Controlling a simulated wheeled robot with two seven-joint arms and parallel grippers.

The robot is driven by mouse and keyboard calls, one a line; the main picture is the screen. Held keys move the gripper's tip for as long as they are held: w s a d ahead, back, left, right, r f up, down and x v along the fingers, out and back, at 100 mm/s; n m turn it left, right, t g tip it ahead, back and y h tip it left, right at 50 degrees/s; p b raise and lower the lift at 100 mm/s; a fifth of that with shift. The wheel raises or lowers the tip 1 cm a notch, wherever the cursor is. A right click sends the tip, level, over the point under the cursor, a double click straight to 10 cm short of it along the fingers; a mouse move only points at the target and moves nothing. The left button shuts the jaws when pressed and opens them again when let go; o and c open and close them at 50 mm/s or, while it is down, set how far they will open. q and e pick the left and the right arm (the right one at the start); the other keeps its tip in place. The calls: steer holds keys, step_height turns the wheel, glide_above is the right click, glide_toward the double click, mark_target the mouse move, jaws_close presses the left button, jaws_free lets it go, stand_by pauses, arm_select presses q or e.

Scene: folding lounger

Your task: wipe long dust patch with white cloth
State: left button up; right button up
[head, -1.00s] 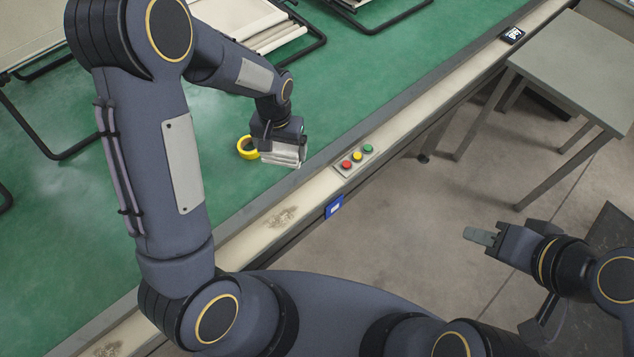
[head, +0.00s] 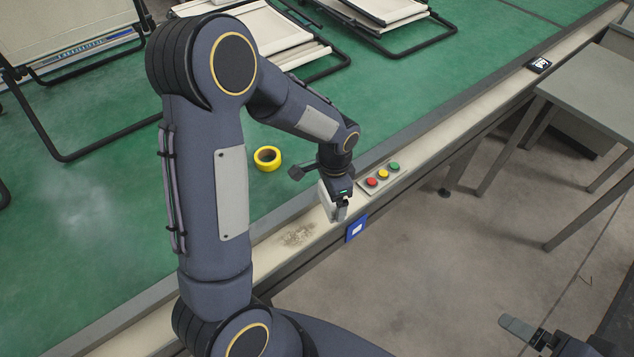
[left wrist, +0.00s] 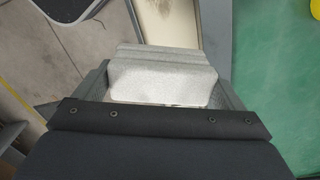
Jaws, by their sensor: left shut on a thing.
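My left gripper (head: 337,198) is shut on the white cloth (head: 327,203), over the pale rail along the green belt's front edge. Whether the cloth touches the rail is unclear. In the left wrist view the cloth (left wrist: 163,82) is a pale grey-white folded pad between the fingers. A brown-grey dust patch (head: 297,235) lies on the rail, left of and nearer than the cloth. Part of a brownish patch (left wrist: 163,7) shows at the top of the left wrist view. My right gripper (head: 521,329) is at the lower right, away from the rail; its finger gap is hidden.
A button box (head: 382,177) with red, yellow and green buttons stands on the rail just right of the cloth. A blue tag (head: 356,229) is on the rail's front side. Yellow tape (head: 267,158) lies on the green belt (head: 120,190). Folding loungers (head: 270,35) stand behind.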

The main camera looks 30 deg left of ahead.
arm_select(q)
steer(key=s+a+r+m+p, duration=0.1)
steer(key=a+r+m, duration=0.1)
steer(key=m, duration=0.5)
steer(key=s+a+r+m, duration=0.1)
steer(key=r+m, duration=0.2)
steer(key=m, duration=0.4)
steer(key=f+b, duration=0.4)
steer(key=f, duration=0.1)
steer(key=shift+s+a+f, duration=0.1)
steer(key=shift+s+f, duration=0.05)
steer(key=shift+s, duration=0.05)
